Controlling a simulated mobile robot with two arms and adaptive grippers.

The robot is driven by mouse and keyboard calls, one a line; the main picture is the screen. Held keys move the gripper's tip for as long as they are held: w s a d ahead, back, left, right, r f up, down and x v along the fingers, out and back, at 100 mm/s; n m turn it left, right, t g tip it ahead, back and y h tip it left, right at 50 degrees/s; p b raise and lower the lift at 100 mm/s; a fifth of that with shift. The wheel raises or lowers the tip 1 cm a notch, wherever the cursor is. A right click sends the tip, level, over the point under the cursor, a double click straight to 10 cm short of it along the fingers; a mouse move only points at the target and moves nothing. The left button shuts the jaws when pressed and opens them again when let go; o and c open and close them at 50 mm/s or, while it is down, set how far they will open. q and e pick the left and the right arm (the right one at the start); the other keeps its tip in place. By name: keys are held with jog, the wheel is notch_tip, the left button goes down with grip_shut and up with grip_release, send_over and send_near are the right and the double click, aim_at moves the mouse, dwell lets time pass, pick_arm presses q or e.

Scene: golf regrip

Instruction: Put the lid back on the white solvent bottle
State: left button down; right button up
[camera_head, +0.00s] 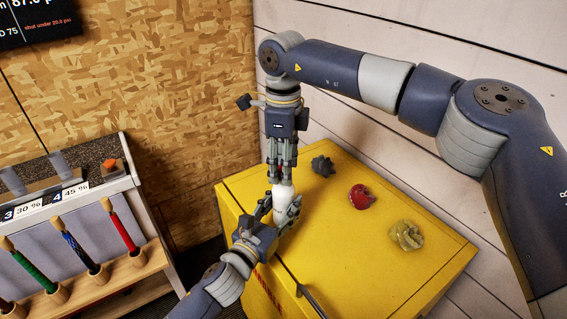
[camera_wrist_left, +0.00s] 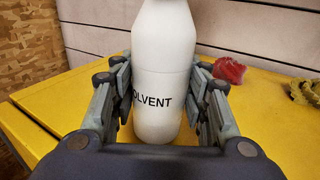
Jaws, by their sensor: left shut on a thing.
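The white solvent bottle (camera_head: 283,190) stands upright at the left part of the yellow cabinet top. In the left wrist view the bottle (camera_wrist_left: 163,60) fills the middle, with part of its "SOLVENT" print showing; its top is cut off there. My left gripper (camera_head: 280,208) is shut around the bottle's body, a finger on each side. My right gripper (camera_head: 283,180) points straight down over the bottle, its fingertips at the bottle's top.
A dark grey crumpled rag (camera_head: 322,166), a red rag (camera_head: 361,197) and a yellow-green rag (camera_head: 407,236) lie on the yellow cabinet (camera_head: 350,265) right of the bottle. A rack with several coloured grips (camera_head: 122,228) stands at the left. Walls close off the back.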

notch_tip(320, 180, up, 12)
dwell(0.7)
pick_arm(q)
jog(key=c, duration=0.8)
grip_release()
jog(key=v, duration=1.2)
pick_arm(e)
jog(key=shift+a, duration=0.1)
